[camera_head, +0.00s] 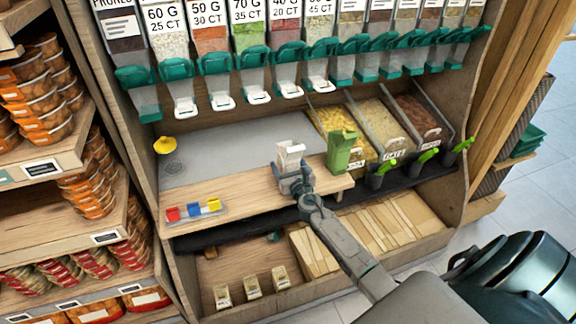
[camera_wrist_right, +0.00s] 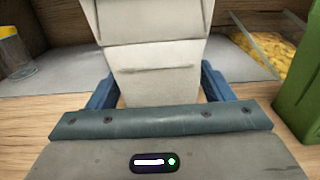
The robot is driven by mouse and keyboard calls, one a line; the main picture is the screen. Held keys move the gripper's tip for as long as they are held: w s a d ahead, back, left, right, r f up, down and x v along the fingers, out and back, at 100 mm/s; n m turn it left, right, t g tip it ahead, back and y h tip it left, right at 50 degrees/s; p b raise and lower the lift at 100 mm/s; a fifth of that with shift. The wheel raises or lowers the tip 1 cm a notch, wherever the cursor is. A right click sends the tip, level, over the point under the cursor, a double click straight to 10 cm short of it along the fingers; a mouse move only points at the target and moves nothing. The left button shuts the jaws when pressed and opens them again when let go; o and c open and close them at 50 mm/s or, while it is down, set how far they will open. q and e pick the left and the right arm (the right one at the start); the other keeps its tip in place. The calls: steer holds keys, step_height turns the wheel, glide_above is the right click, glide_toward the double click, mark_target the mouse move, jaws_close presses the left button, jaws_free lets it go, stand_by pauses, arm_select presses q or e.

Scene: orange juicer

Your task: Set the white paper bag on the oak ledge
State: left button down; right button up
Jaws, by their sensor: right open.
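The white paper bag (camera_head: 290,152) stands upright on the oak ledge (camera_head: 240,205), near its middle. In the right wrist view the bag (camera_wrist_right: 155,65) fills the centre, its lower end at the wooden surface (camera_wrist_right: 40,105). My right gripper (camera_head: 290,172) is at the bag, low over the ledge. Its blue fingers (camera_wrist_right: 158,90) are open, one on each side of the bag. Whether either finger touches it I cannot tell. My left gripper is not in view.
A green bag (camera_head: 342,151) stands on the ledge just right of the white bag. A tray of coloured blocks (camera_head: 196,210) lies at the ledge's left, and a yellow-lidded jar (camera_head: 167,150) stands behind. Bins with scoops (camera_head: 375,130) are at the right, dispensers (camera_head: 215,85) above.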

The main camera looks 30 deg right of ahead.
steer(key=v, duration=0.2)
steer(key=shift+s+a, duration=0.1)
steer(key=shift+s, duration=0.25)
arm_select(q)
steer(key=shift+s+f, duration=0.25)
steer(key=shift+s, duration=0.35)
arm_select(e)
steer(key=v, duration=0.9)
steer(key=shift+s, duration=0.15)
